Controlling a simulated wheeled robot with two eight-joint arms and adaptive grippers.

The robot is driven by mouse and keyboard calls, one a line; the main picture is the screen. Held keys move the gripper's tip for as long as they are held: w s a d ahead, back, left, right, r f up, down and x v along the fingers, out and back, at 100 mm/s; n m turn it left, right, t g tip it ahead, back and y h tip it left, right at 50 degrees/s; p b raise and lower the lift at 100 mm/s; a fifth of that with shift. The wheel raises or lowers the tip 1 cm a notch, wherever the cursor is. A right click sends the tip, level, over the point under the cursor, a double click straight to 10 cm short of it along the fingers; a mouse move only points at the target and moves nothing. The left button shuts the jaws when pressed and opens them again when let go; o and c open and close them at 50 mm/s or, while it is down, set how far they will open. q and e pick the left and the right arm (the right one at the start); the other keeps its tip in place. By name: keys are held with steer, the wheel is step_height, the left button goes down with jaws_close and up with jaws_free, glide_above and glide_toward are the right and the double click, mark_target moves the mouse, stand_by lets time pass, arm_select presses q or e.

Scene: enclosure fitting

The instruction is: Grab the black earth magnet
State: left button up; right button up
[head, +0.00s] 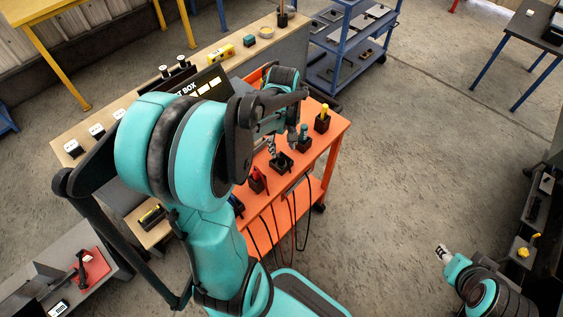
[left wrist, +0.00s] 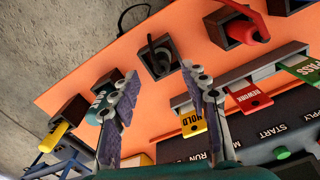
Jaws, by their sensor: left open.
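The black earth magnet (left wrist: 153,48) appears to be the black piece in a small square black holder on the orange cart top, with a cable looping behind it. In the head view its holder (head: 281,163) stands in the row, just below my left gripper (head: 282,143). My left gripper is open and empty; in the left wrist view its fingers (left wrist: 162,100) are spread, with the holder showing beyond the gap, apart from them. My right gripper (head: 442,250) is at the lower right, far from the cart; its jaws are too small to read.
Neighbouring holders carry a teal piece (head: 303,132), a yellow piece (head: 323,112) and a red piece (head: 256,175). In the left wrist view, a rack with a yellow HOLD tag (left wrist: 192,122) and red REWORK tag (left wrist: 249,96) is close to the fingers. Cables hang from the cart.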

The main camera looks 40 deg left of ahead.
mark_target(281, 155)
arm_select(q)
steer(key=shift+f, duration=0.5)
steer(key=f+b, duration=0.2)
steer(key=f, duration=0.2)
steer(key=shift+w+a+f+b, duration=0.1)
steer(key=shift+a+f+b, duration=0.2)
steer(key=shift+a+b, duration=0.1)
steer(key=shift+c, duration=0.7)
jaws_close()
